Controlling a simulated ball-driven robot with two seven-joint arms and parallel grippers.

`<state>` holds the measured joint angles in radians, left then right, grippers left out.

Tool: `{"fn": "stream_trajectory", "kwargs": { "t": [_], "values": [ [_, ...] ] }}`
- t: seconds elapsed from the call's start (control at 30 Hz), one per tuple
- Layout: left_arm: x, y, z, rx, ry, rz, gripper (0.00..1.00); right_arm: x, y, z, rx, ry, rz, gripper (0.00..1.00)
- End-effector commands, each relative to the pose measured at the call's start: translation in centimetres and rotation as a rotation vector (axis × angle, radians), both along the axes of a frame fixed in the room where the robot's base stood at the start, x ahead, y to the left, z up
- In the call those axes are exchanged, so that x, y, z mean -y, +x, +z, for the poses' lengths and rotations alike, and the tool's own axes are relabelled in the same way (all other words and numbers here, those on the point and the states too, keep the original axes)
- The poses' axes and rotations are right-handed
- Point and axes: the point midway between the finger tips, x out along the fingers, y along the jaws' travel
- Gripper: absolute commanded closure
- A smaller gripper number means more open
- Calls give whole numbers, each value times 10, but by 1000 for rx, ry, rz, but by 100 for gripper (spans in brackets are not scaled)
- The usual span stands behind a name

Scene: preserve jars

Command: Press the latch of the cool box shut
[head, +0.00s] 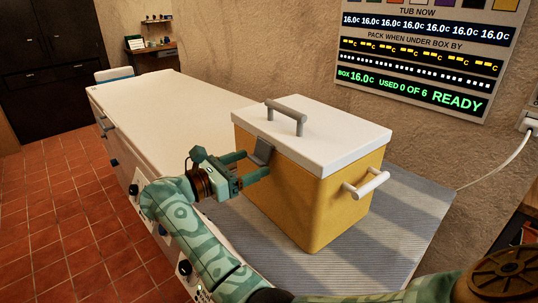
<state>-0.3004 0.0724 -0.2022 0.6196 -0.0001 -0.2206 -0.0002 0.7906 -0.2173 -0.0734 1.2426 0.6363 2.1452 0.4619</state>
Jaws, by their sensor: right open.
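The cool box (312,195) is yellow with a white lid (325,135), which sits on top and looks closed. A grey latch (262,151) is on its front-left face, just under the lid's edge, and appears tilted outward. My right gripper (256,164) is open and empty, with its two green fingers pointing at this face by the latch. I cannot tell whether a finger touches the latch. My left gripper is not in view.
The box stands on a grey striped mat (398,215) on the counter's near end. A long white counter top (170,110) runs back left, clear. A white side handle (366,185) sticks out at the box's right. A display board (425,55) hangs on the wall behind.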

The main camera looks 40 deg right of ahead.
Motion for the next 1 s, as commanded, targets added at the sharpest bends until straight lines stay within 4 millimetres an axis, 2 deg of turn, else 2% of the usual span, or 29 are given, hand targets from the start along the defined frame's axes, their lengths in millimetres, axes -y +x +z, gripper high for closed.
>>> {"fn": "stream_trajectory", "kwargs": {
  "t": [0.3, 0.47, 0.63, 0.8, 1.0],
  "values": [
    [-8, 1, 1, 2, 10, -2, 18, 0, 0, 0, -1, 0, 2, 27],
    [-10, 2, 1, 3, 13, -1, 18, 0, 0, 0, -1, 0, 2, 72],
    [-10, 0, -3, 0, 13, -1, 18, 1, 1, -4, -2, -14, 1, 72],
    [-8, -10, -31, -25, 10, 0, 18, 7, 2, -19, -10, -147, 0, 72],
    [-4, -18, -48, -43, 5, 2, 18, 14, 1, -19, -9, -290, 1, 72]
  ]
}}
